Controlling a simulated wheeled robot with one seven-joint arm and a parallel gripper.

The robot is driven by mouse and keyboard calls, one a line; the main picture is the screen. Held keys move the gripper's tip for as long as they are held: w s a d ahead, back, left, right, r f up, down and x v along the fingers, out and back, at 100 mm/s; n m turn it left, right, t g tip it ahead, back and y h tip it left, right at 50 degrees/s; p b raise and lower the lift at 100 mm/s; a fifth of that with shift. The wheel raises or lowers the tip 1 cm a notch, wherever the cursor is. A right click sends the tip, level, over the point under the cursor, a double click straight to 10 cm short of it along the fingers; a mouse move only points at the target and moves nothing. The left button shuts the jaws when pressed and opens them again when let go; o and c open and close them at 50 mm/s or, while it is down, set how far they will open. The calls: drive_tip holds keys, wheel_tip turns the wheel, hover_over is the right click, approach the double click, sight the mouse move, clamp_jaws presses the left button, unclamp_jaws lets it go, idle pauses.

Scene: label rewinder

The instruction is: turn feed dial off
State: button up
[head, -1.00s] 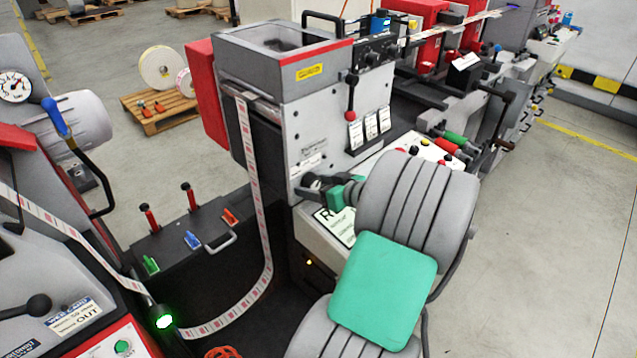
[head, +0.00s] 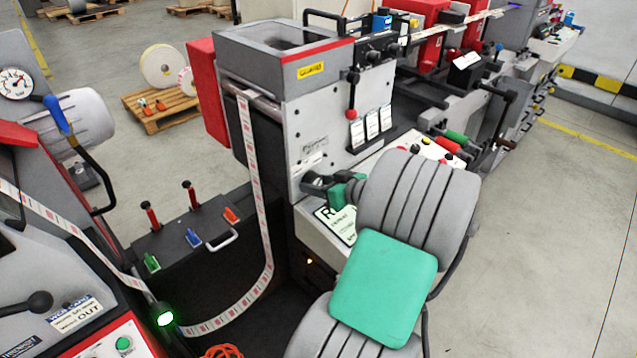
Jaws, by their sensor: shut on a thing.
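My gripper (head: 320,187), dark with a green part behind it, is at the front of the light-grey machine, just above the white sign that begins with R (head: 338,222). It is shut on what appears to be the feed dial, a small dark shape at the panel's lower edge. The fingers and my arm cover most of the dial, so its pointer and setting cannot be read. My grey arm with its green panel hides the area to the right of and below the gripper.
A red-knobbed lever (head: 351,114) and white tags (head: 371,125) are above the gripper. A control panel with buttons (head: 428,153) lies to the right, partly behind my arm. A label web (head: 256,190) hangs in a loop on the left. Open floor (head: 550,220) is at right.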

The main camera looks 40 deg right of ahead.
drive_tip(key=shift+f+n+h+b, duration=0.35)
drive_tip(key=shift+n+h+b, duration=0.05)
drive_tip(key=shift+b, duration=1.3)
drive_tip(key=n+h+b, duration=0.1)
drive_tip(key=n+b, duration=0.1)
drive_tip(key=b, duration=0.5)
drive_tip(key=shift+f, duration=0.2)
drive_tip(key=n+b, duration=0.1)
drive_tip(key=b, duration=0.2)
drive_tip(key=h+b, duration=0.1)
drive_tip(key=b, duration=0.2)
drive_tip(key=shift+a+r+n+h+b, duration=0.15)
drive_tip(key=shift+n+h+b, duration=0.15)
drive_tip(key=shift+n, duration=0.1)
drive_tip(key=shift+r+n+h+b, duration=0.3)
drive_tip(key=shift+b, duration=0.75)
drive_tip(key=shift+r, duration=0.1)
drive_tip(key=o, duration=1.4)
drive_tip(key=shift+c, duration=0.2)
drive_tip(key=shift+s, duration=0.1)
